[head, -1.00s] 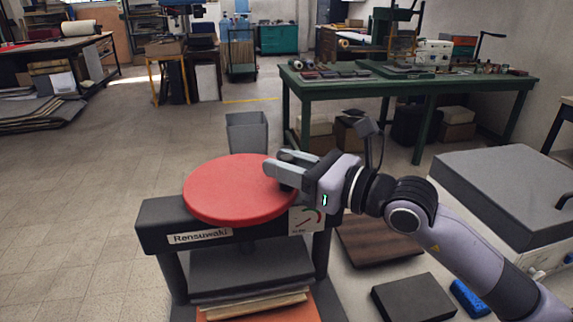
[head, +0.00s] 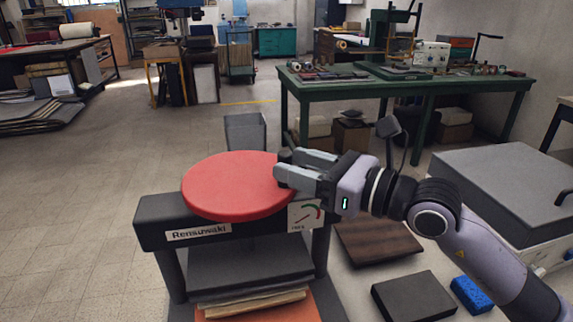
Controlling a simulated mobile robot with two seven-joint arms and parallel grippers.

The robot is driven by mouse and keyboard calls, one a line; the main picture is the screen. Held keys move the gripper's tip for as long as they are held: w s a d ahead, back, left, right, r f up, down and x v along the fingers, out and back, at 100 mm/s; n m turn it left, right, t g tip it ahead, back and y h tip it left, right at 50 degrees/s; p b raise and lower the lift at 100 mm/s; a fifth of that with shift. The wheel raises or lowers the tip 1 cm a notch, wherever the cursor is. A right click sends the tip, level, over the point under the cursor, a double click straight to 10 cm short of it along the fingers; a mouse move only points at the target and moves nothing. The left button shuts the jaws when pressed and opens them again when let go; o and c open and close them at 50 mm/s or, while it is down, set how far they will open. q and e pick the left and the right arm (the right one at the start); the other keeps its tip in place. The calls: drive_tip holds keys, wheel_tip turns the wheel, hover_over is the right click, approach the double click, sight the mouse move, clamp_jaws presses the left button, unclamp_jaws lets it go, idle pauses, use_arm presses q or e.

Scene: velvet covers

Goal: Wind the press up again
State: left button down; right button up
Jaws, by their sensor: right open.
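The press (head: 152,226) stands upright in the front middle, a dark frame labelled "Rensuwaki". Its round red wheel (head: 232,187) lies flat on top, with a dark upright knob (head: 285,156) at its right rim. A dial (head: 306,214) with a needle sits on the frame below the wheel's right side. A dark plate (head: 250,262) sits inside the frame, above a stack of boards (head: 252,301). My right gripper (head: 290,168) is open at the right rim, its fingertips close to the knob; contact cannot be told. My left gripper is out of view.
A grey bin (head: 245,133) stands behind the press. On the floor at right lie a brown board (head: 378,242), a dark block (head: 414,297) and a blue block (head: 471,294). A grey-topped box (head: 505,190) stands at far right. The floor at left is clear.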

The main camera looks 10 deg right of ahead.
drive_tip(key=shift+b+v, duration=0.45)
drive_tip(key=shift+v, duration=1.65)
